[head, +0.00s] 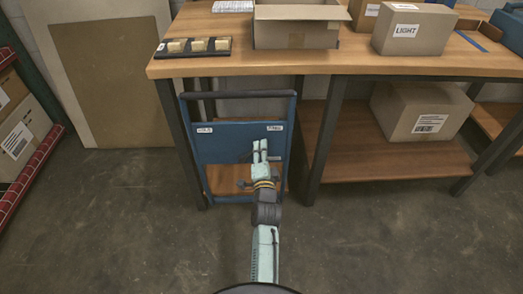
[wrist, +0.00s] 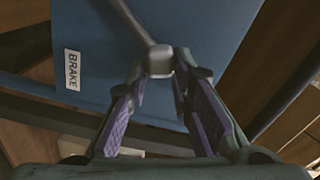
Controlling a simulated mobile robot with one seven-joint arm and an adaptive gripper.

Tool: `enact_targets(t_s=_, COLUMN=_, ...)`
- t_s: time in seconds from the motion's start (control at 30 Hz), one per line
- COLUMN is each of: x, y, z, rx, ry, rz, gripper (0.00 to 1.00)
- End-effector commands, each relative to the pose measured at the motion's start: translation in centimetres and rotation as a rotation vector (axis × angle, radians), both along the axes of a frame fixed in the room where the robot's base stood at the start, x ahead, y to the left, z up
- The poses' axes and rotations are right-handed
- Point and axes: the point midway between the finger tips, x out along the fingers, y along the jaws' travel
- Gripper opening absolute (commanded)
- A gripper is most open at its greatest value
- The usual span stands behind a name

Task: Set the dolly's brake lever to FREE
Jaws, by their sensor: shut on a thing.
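The blue dolly (head: 225,150) stands upright against the workbench's front, with a dark handle bar along its top. Its panel has a white label at the left (head: 204,130) and another at the right (head: 275,128), both too small to read surely. In the wrist view one label reads BRAKE (wrist: 72,70), left of my gripper. The brake lever is a grey rod (wrist: 137,18) with a pale knob (wrist: 159,60) at its end. My gripper (wrist: 160,73) is shut on the knob. In the head view my gripper (head: 260,148) hides most of the lever.
The wooden workbench (head: 290,63) stands behind and above the dolly. It bears an open carton (head: 290,35), a dark tray of small blocks (head: 195,47) and a LIGHT box (head: 415,32). A bench leg (head: 325,140) stands close right of the dolly. The floor in front (head: 130,230) is clear.

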Motion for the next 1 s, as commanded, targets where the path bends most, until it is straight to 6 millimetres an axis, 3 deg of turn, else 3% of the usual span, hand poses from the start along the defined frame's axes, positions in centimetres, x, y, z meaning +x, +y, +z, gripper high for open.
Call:
enact_targets(t_s=0.3, x=0.05, y=-0.33, z=-0.06, rx=0.002, ry=0.001, rz=-0.006, gripper=0.00)
enact_targets(t_s=0.33, x=0.05, y=-0.34, z=-0.07, rx=0.002, ry=0.001, rz=-0.006, gripper=0.23)
enact_targets(t_s=0.63, x=0.01, y=-0.16, z=-0.08, rx=0.002, ry=0.001, rz=-0.002, gripper=0.43)
enact_targets(t_s=1.0, x=0.02, y=-0.10, z=0.55, rx=0.003, ry=0.000, rz=-0.001, gripper=0.43)
